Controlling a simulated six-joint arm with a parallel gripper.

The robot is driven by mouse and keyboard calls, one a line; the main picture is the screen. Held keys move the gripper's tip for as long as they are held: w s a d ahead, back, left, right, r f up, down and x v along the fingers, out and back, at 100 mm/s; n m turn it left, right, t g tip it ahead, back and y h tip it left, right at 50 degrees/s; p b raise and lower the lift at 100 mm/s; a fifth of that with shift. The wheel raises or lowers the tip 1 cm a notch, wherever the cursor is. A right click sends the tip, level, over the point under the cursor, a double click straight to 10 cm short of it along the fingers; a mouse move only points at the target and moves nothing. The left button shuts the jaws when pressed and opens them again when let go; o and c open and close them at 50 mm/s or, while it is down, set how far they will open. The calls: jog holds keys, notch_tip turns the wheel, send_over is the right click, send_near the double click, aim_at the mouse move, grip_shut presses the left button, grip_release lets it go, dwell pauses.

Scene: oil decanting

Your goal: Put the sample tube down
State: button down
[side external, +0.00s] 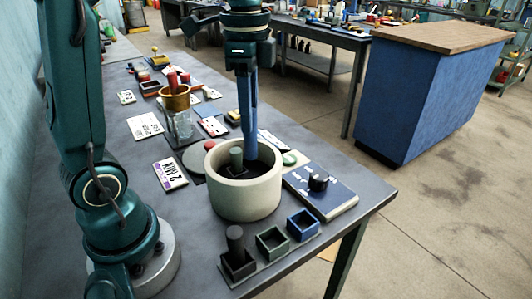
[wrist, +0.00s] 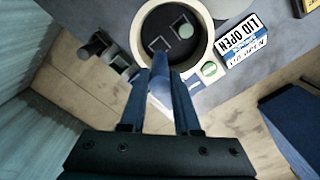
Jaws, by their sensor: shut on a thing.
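My gripper (side external: 249,140) points down with long blue fingers, its tips at the opening of a round cream pot (side external: 243,198). In the wrist view the fingers (wrist: 161,75) are shut on a bluish sample tube (wrist: 160,90), which is hard to tell from the fingers in the side view. The pot's dark inside shows two square sockets in the wrist view. One socket (wrist: 159,44) looks empty; the other holds a dark green tube (side external: 236,157). Whether the held tube touches anything is hidden.
A rack in front of the pot has a dark grey tube (side external: 235,241) standing in its black cup, an empty green cup (side external: 272,242) and an empty blue cup (side external: 302,224). A blue panel (side external: 335,196) with a black knob lies right of the pot. A "LID OPEN" label (wrist: 244,42) shows.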

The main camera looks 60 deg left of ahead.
notch_tip(320, 180, up, 6)
jog(key=shift+f, duration=0.1)
jog(key=shift+w+n, duration=0.35)
jog(key=shift+n, duration=0.05)
jog(key=w+d+f, duration=0.3)
jog(key=d+f, duration=0.5)
jog(key=d, duration=0.3)
jog(key=shift+w+d+f, duration=0.1)
jog(key=shift+d+f, duration=0.05)
jog(key=shift+f, duration=2.25)
jog(key=shift+w+d+f, duration=0.1)
jog(key=shift+f, duration=2.25)
jog(key=shift+f, duration=0.15)
jog(key=c, duration=0.6)
grip_release()
